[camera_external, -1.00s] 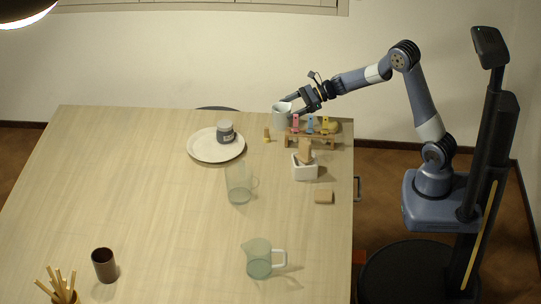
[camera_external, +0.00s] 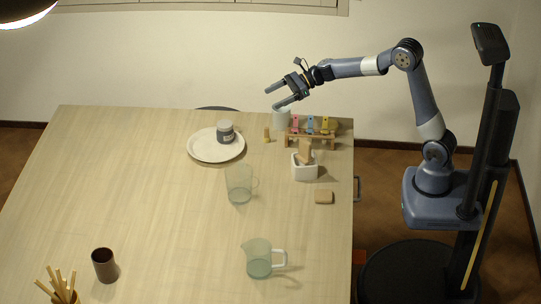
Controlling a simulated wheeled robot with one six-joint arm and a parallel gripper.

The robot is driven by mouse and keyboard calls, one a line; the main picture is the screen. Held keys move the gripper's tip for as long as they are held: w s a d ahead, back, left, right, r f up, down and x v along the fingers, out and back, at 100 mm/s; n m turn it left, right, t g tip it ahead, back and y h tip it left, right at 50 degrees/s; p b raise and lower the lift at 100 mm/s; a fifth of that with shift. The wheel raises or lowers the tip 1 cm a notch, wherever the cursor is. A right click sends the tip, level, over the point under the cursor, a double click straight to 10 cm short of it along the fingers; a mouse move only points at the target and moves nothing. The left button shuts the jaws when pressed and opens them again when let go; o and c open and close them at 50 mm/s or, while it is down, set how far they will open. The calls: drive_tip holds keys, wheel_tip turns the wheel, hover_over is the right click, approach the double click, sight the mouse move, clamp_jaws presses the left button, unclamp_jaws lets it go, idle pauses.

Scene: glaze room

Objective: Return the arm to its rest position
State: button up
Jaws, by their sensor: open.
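My gripper (camera_external: 279,97) is open and empty, raised at the far right part of the table.
A plate (camera_external: 202,151) bears a grey jar (camera_external: 225,133). The table's left middle is clear.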

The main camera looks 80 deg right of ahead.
drive_tip(key=s+a+n+g+y+p, duration=0.2)
drive_tip(key=a+n+g+y, duration=0.3)
drive_tip(key=a, duration=2.5)
drive_tip(key=s+a+f+n+g+y+p, duration=0.1)
drive_tip(key=s+a+n+g, duration=0.1)
drive_tip(key=s+a, duration=0.5)
drive_tip(key=s+a+f+n+g+y+p, duration=0.1)
drive_tip(key=s+a, duration=0.7)
drive_tip(key=a, duration=0.8)
drive_tip(key=f+n+g, duration=0.1)
drive_tip(key=n+g, duration=0.1)
drive_tip(key=shift+a+n+y+p, duration=0.15)
drive_tip(key=shift+n+y+p, duration=0.2)
drive_tip(key=shift+n+y, duration=0.05)
